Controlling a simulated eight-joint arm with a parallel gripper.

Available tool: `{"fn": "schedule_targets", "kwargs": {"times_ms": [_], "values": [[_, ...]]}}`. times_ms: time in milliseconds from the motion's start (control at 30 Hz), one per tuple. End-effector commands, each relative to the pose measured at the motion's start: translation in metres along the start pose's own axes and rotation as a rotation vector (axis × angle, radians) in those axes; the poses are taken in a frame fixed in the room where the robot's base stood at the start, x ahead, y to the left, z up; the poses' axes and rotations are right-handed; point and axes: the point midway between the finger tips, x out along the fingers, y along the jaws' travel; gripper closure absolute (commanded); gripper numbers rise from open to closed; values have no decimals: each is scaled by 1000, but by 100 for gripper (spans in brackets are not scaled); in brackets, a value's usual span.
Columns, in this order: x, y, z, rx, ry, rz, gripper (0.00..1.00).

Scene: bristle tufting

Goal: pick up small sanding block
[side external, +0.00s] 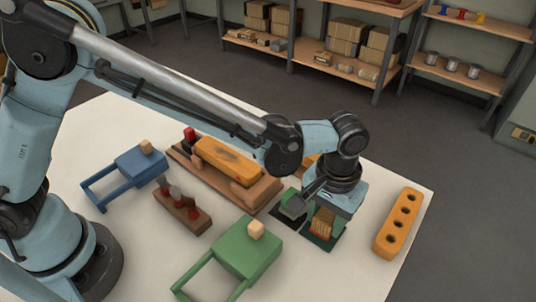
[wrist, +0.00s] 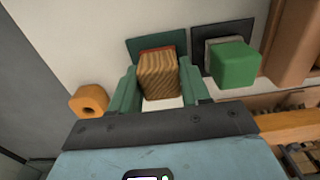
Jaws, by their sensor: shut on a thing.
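A small tan, wood-grained block (wrist: 158,77) with a red base sits between the green fingers of my gripper (wrist: 160,88); I take it as the small sanding block. The fingers are shut on its two sides. In the side view the block (side external: 322,222) shows under my gripper (side external: 324,218), over a dark green pad (side external: 313,242); I cannot tell whether it touches the pad. Beside it, a green block with a grey base (side external: 293,204) sits on a black pad; it also shows in the wrist view (wrist: 234,64).
An orange bar with several holes (side external: 402,224) lies to the right. A wooden fixture with an orange piece (side external: 226,160) stands to the left. A green stand (side external: 246,247), a blue stand (side external: 140,164) and a brown rack (side external: 182,210) share the white table (side external: 350,262).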

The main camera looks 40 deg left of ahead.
Motion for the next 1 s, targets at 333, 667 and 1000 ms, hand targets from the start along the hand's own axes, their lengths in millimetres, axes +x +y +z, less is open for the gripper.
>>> {"fn": "schedule_targets", "kwargs": {"times_ms": [333, 667, 1000], "values": [[-44, 3, 7, 4, 0, 0, 83], [-86, 27, 76, 5, 0, 0, 83], [-107, 39, 108, 1, 0, 0, 83]]}}
